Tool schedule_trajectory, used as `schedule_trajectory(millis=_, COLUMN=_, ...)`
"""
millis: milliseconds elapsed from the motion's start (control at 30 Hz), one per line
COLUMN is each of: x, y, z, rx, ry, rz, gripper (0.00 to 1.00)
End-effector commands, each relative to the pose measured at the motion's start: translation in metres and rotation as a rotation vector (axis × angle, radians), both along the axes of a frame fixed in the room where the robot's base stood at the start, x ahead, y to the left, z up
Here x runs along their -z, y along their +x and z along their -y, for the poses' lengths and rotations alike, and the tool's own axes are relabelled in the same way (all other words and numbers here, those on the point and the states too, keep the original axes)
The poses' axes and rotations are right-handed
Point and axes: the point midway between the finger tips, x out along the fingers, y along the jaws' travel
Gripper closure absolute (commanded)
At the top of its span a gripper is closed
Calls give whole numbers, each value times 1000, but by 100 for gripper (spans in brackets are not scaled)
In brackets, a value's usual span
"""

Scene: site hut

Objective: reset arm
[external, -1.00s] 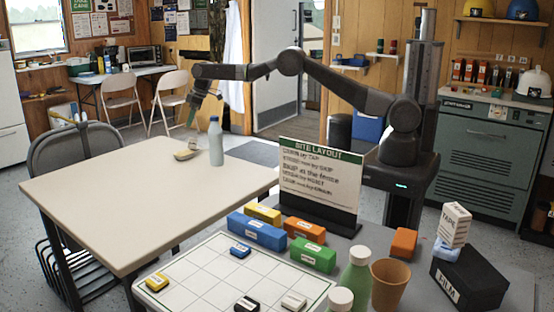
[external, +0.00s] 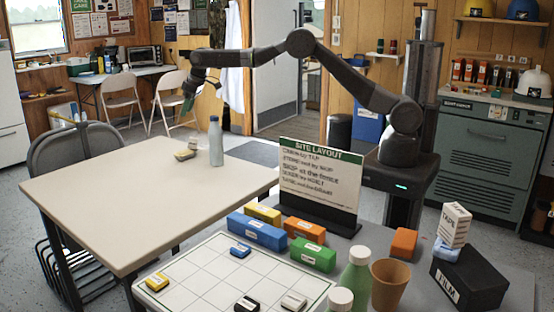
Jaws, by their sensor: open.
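My arm reaches left from its column over the far side of the cream table (external: 120,205). My gripper (external: 188,104) is at the arm's left end, above the table's far edge, pointing down and small in the picture. It is open, and I see nothing held in it. A grey-blue bottle (external: 216,142) stands upright just right of that object.
A nearer table holds a white grid board (external: 215,275), several coloured blocks, a site layout sign (external: 320,180), a green bottle (external: 355,280), a tan cup (external: 390,285) and a black film box (external: 468,287). Folding chairs (external: 122,100) stand behind. The cream table's near part is clear.

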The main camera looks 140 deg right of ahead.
Motion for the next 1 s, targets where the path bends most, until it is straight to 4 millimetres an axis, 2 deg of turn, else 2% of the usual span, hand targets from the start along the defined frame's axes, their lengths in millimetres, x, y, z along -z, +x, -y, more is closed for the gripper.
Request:
schedule_trajectory(millis=533, x=-2, y=55, z=-87, rx=206, ry=-2, rz=-1, gripper=42)
schedule_trajectory(millis=800, x=-2, y=73, z=-134, rx=300, ry=0, rz=0, gripper=42)
schedule_trajectory(millis=1000, x=-2, y=79, z=-154, rx=339, ry=-1, rz=1, gripper=42)
